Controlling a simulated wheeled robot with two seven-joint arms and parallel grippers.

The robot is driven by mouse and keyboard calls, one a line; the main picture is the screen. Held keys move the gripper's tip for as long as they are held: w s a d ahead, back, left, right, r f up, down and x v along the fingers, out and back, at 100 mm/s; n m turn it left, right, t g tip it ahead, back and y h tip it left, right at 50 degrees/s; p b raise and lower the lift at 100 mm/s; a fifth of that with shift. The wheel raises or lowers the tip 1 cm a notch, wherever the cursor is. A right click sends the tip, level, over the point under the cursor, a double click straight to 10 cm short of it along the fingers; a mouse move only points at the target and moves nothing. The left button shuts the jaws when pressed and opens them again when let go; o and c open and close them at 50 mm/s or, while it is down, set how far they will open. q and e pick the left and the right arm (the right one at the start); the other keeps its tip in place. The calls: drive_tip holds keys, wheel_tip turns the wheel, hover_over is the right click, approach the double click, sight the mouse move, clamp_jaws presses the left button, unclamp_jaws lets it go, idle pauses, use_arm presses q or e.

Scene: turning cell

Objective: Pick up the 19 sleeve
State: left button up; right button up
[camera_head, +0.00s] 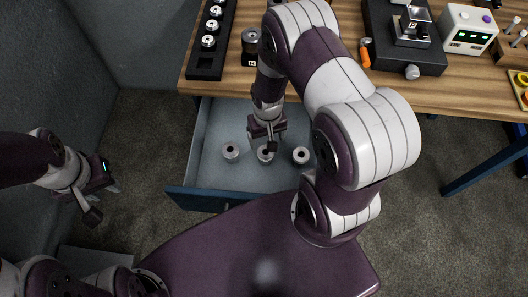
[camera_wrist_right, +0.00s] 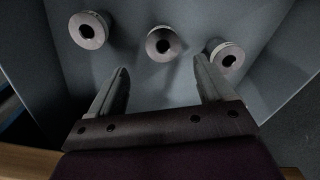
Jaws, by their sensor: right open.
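Three short grey metal sleeves with dark bores stand in a row in the open drawer: left sleeve (camera_head: 231,152), middle sleeve (camera_head: 265,156) and right sleeve (camera_head: 301,155). No size marking is readable, so I cannot tell which is the 19. My right gripper (camera_head: 268,137) reaches down into the drawer, over the middle sleeve and partly hiding it. In the right wrist view its open fingers (camera_wrist_right: 162,82) are empty; the middle sleeve (camera_wrist_right: 163,45) lies ahead of the gap between them, with the other sleeves on either side. My left gripper (camera_head: 104,200) is open and empty, left of the drawer.
The drawer (camera_head: 196,198) has a blue front and walls around the sleeves. The wooden bench top (camera_head: 330,78) lies above it, with a black rack (camera_head: 205,63) of several metal parts, a dark fixture (camera_head: 430,56) and a white display box (camera_head: 470,28). Inside the drawer, floor around the sleeves is clear.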

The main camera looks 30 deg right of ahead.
sight(265, 157)
drive_tip(key=f, duration=0.7)
drive_tip(key=shift+s+a, duration=0.15)
drive_tip(key=shift+a, duration=0.1)
drive_tip(key=c, duration=1.5)
